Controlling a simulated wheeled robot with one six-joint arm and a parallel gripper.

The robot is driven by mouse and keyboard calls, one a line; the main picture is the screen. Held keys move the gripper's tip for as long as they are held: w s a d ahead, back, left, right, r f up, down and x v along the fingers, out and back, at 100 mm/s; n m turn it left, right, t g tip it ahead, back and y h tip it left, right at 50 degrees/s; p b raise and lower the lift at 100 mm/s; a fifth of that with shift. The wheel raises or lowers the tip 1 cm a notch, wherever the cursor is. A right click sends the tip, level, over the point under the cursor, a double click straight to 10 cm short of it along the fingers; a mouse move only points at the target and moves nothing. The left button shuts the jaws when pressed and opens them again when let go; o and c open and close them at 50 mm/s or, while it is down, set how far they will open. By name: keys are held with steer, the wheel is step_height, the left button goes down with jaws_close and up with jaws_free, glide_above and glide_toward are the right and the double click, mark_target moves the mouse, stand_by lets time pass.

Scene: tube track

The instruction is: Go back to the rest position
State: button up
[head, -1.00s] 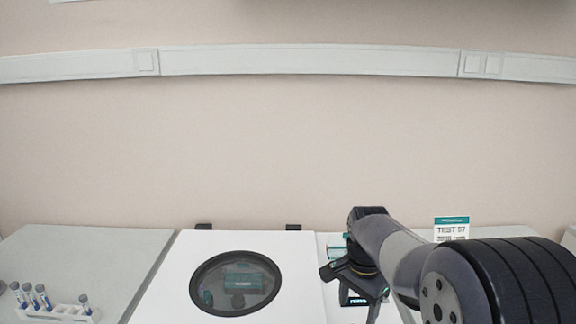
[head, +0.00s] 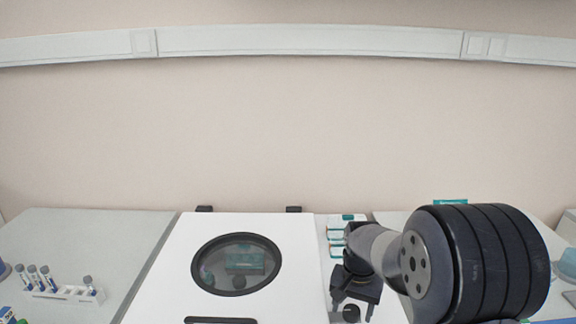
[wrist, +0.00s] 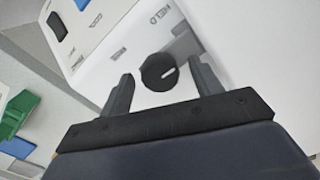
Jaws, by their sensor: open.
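My gripper (head: 355,306) is at the lower right in the head view, over the right part of a white machine. Its two fingers are apart with nothing held. In the wrist view my gripper (wrist: 160,84) shows both fingers spread, and a black round knob (wrist: 159,72) on the white panel appears between them. The knob (head: 351,313) also shows between the fingers in the head view. I cannot tell how far the fingers are from the panel.
The white machine's lid (head: 300,240) has a round dark-rimmed window (head: 237,264) and looks closed. A white rack (head: 62,295) with several blue tubes stands at the left. In the wrist view, green and blue items (wrist: 20,112) lie at the left.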

steer(key=n, duration=1.2)
steer(key=shift+r, duration=1.25)
steer(key=shift+d, duration=0.1)
